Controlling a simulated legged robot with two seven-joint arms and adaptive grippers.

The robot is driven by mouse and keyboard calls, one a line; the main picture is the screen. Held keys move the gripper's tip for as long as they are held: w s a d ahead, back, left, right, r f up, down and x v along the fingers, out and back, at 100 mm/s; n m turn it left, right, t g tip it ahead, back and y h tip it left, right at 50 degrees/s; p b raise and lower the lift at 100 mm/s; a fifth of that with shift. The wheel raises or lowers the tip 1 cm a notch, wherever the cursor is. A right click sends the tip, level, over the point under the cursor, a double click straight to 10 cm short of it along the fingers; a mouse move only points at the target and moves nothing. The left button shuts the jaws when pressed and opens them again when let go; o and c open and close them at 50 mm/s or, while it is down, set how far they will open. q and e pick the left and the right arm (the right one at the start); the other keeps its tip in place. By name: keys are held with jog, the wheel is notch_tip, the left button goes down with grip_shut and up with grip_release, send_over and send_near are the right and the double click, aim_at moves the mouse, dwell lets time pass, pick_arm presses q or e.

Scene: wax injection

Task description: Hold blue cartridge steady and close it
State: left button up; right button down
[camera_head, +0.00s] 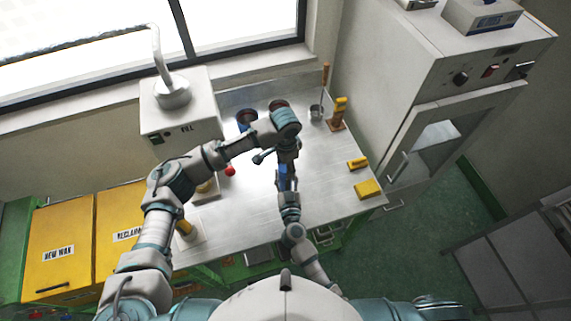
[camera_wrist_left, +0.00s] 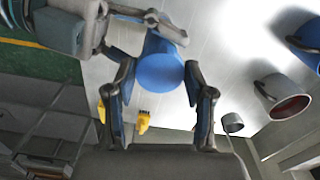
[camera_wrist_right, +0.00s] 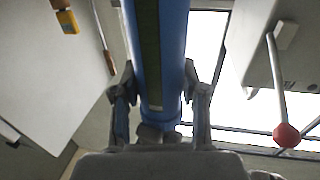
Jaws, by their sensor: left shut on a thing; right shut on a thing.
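The blue cartridge (camera_head: 284,174) is held above the metal table, in the middle of the head view, mostly covered by my two grippers. In the left wrist view its round blue end (camera_wrist_left: 155,66) sits between the fingers of my left gripper (camera_wrist_left: 160,78), which is shut on it from above. In the right wrist view the cartridge is a long blue cylinder with a dark green strip (camera_wrist_right: 149,50). My right gripper (camera_wrist_right: 160,80) is shut around it from the near side. I cannot tell whether the cartridge's closure is seated.
The metal table (camera_head: 240,205) has free room in front. A white machine (camera_head: 180,115) stands at the back left, with a red knob (camera_head: 230,171) near it. Yellow blocks (camera_head: 367,188) lie at the right. A tall cabinet (camera_head: 425,80) stands beyond.

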pick_arm(q)
jog(key=m, duration=0.5)
jog(key=shift+w+a, duration=0.1)
jog(key=m, duration=0.5)
jog(key=o, duration=1.4)
jog(key=shift+c, duration=0.2)
jog(key=shift+r, duration=0.1)
notch_tip(320, 180, up, 12)
jog(key=shift+f, duration=0.2)
jog(key=shift+w, duration=0.1)
pick_arm(e)
jog(key=c, duration=0.5)
grip_release()
jog(key=shift+c, duration=0.2)
